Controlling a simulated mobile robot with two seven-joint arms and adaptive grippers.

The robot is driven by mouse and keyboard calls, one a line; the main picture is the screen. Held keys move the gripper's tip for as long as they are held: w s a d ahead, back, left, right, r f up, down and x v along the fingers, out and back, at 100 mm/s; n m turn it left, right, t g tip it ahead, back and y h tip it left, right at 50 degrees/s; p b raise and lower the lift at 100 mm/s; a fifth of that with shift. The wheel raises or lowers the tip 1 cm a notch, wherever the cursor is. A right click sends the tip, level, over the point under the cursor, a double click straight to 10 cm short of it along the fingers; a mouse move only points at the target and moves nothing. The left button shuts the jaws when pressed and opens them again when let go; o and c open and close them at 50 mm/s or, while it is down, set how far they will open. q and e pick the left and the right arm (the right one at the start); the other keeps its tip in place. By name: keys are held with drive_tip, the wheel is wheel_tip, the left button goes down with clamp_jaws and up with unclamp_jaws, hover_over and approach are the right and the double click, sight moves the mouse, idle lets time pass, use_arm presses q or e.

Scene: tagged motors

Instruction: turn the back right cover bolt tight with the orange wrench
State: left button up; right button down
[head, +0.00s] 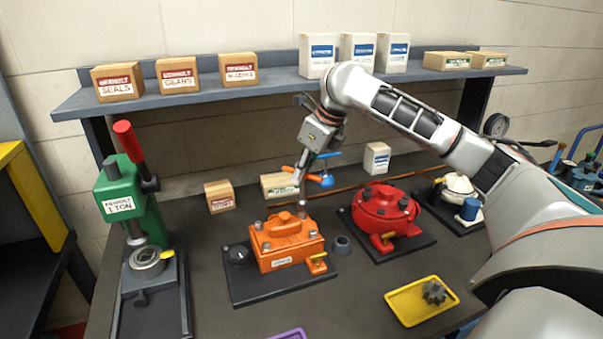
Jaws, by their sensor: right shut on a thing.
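The orange motor (284,246) sits on a dark base plate, with cover bolts at the corners of its top. My right gripper (306,163) points down above the motor's back right corner and is shut on the orange wrench (287,168). The wrench's orange crossbar shows on both sides of the fingers. Its grey shaft (302,196) hangs nearly upright down to the back right cover bolt (302,213). The shaft's lower end appears to meet the bolt; whether it is fully seated is too small to tell. My left gripper is not in view.
A red motor (384,208) stands to the right, and a green press (135,205) to the left. A blue tool (327,178) is close behind the wrench. A yellow tray (407,311) holds a grey gear (434,292). A shelf (200,93) with boxes runs above the bench.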

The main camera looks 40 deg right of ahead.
drive_tip(key=shift+f, duration=0.1)
drive_tip(key=shift+f, duration=1.05)
